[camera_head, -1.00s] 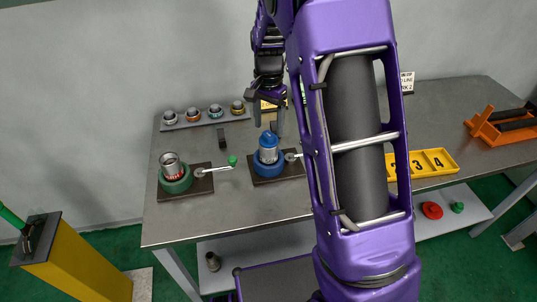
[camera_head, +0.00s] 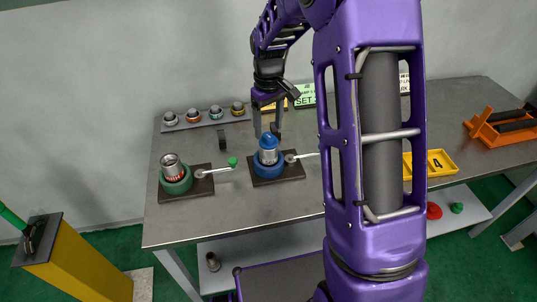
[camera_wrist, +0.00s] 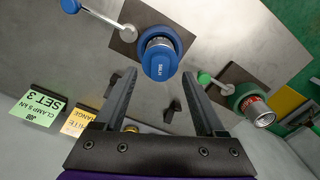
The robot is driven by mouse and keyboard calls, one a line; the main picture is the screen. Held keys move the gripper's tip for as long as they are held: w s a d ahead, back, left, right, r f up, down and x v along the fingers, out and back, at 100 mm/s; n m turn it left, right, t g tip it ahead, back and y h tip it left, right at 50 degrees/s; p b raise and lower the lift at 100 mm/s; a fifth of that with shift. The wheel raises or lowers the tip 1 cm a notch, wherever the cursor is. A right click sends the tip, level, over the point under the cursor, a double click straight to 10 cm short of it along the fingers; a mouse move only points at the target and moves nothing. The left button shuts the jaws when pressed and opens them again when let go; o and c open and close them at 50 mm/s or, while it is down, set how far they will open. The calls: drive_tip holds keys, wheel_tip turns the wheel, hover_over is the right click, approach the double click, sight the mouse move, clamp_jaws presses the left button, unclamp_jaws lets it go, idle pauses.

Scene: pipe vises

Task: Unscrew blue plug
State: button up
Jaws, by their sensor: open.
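The blue plug (camera_head: 267,140) caps a silver pipe (camera_head: 268,156) standing upright in the blue vise (camera_head: 281,165) on the table. In the wrist view the plug (camera_wrist: 160,62) shows end-on as a blue disc with small lettering. The blue vise's ring (camera_wrist: 176,36) and its blue-knobbed handle (camera_wrist: 70,6) show there too. My gripper (camera_head: 266,134) points down just above or behind the plug. In the wrist view my gripper (camera_wrist: 162,75) is open and empty, with the plug beyond and between its fingertips. Whether a finger touches the plug cannot be told.
A green vise (camera_head: 178,184) holding a pipe with red lettering stands to the left, its green-knobbed handle (camera_head: 232,162) reaching toward the blue vise. A rack (camera_head: 205,117) with several fittings lies behind. A yellow numbered tray (camera_head: 440,163) is at right.

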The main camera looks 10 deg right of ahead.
drive_tip(key=n, duration=0.3)
drive_tip(key=shift+n, duration=0.3)
drive_tip(key=n, duration=0.3)
drive_tip(key=shift+n, duration=0.4)
drive_tip(key=shift+f, duration=0.15)
drive_tip(key=shift+f+b, duration=0.55)
drive_tip(key=shift+f, duration=0.45)
drive_tip(key=shift+r, duration=0.1)
